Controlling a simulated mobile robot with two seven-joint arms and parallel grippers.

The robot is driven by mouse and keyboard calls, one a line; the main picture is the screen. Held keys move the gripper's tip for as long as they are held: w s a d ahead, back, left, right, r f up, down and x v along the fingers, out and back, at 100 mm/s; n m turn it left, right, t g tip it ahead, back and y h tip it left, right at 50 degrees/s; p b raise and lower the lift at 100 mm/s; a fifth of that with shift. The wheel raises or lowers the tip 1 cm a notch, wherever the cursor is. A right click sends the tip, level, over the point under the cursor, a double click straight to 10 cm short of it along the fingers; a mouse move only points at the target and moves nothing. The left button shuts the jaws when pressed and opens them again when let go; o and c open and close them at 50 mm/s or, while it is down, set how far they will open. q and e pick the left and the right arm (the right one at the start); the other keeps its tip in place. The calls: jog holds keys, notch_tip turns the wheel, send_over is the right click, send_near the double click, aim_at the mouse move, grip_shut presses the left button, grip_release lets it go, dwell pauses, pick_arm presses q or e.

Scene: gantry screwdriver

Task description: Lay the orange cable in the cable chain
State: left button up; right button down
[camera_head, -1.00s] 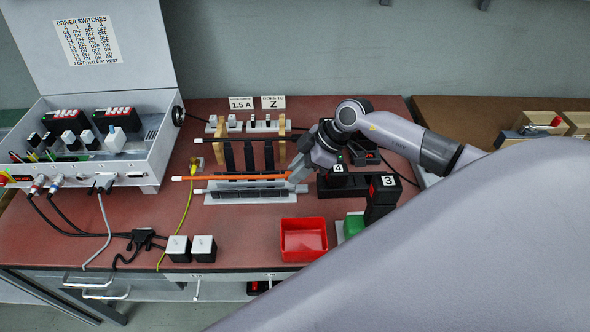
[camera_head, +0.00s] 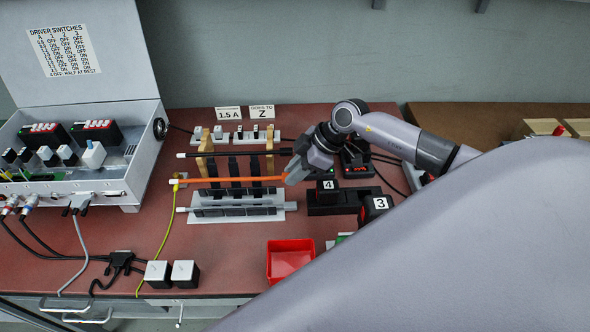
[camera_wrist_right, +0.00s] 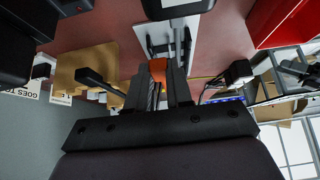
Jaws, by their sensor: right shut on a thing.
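The orange cable (camera_head: 240,180) is a straight orange rod with a white tip at its left end. My right gripper (camera_head: 287,178) is shut on its right end. In the right wrist view, orange (camera_wrist_right: 158,70) shows between the fingers. The cable chain (camera_head: 236,211) is a light grey tray with dark links. A grey cable with a white left tip lies along it. The orange cable crosses the picture just behind the chain, in front of the dark upright straps; it looks held above the chain, but its height is hard to tell. My left gripper is not in view.
A black cable (camera_head: 235,153) spans the wooden rack (camera_head: 206,145) behind. A red bin (camera_head: 290,257) and blocks marked 4 (camera_head: 328,185) and 3 (camera_head: 380,203) stand right. Two white-topped cubes (camera_head: 172,273) stand front left. A yellow cord (camera_head: 168,225) runs left of the chain.

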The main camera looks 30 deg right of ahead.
jog(key=shift+f+b, duration=1.6)
jog(key=shift+f, duration=0.9)
jog(key=c, duration=0.9)
grip_release()
jog(key=shift+c, duration=0.2)
jog(key=shift+v, duration=3.6)
